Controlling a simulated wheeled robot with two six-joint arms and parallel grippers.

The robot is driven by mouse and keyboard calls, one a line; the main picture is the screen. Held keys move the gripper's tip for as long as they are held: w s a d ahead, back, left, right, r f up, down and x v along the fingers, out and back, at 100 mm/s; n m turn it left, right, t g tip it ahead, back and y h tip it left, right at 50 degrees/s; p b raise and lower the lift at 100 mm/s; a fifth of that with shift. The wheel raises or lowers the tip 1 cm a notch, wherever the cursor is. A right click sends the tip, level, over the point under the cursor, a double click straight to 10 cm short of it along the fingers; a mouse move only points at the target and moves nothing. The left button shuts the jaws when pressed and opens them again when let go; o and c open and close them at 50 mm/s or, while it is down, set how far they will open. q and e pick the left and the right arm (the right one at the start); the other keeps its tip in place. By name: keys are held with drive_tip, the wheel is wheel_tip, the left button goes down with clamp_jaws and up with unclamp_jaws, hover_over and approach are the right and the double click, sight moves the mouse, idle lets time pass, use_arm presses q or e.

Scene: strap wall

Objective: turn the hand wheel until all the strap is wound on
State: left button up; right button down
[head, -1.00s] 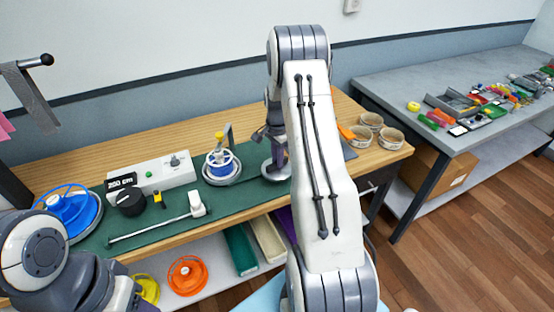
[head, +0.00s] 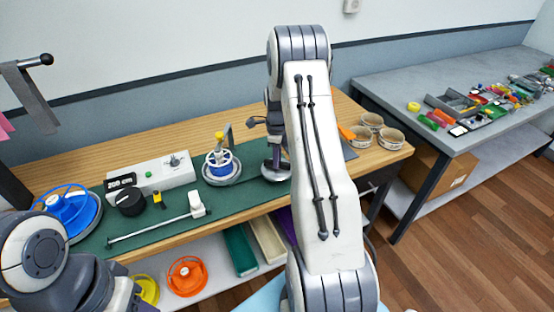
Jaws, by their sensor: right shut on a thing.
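A grey round disc (head: 276,170), which looks like the hand wheel, lies on the green mat (head: 236,200). My right gripper (head: 273,153) is over it, pointing down. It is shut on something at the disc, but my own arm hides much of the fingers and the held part. Left of it stands a device with a blue drum (head: 218,168), a pale ring and a yellow top (head: 219,135); I cannot make out strap on it. My left arm shows at the lower left; its fingertips are out of view.
A white control box (head: 160,174) with a dark display, a black knob (head: 130,202), a white-headed rod (head: 155,230) and a blue wheel (head: 72,212) stand left on the bench. Orange (head: 187,276) and yellow wheels lie on the shelf below. Round tins (head: 390,138) stand at right.

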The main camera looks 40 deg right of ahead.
drive_tip(key=m, duration=0.5)
drive_tip(key=shift+m, duration=0.3)
idle(0.4)
drive_tip(key=c, duration=0.8)
unclamp_jaws()
wheel_tip(320, 180, up, 10)
drive_tip(key=b, duration=0.2)
drive_tip(key=shift+r, duration=0.25)
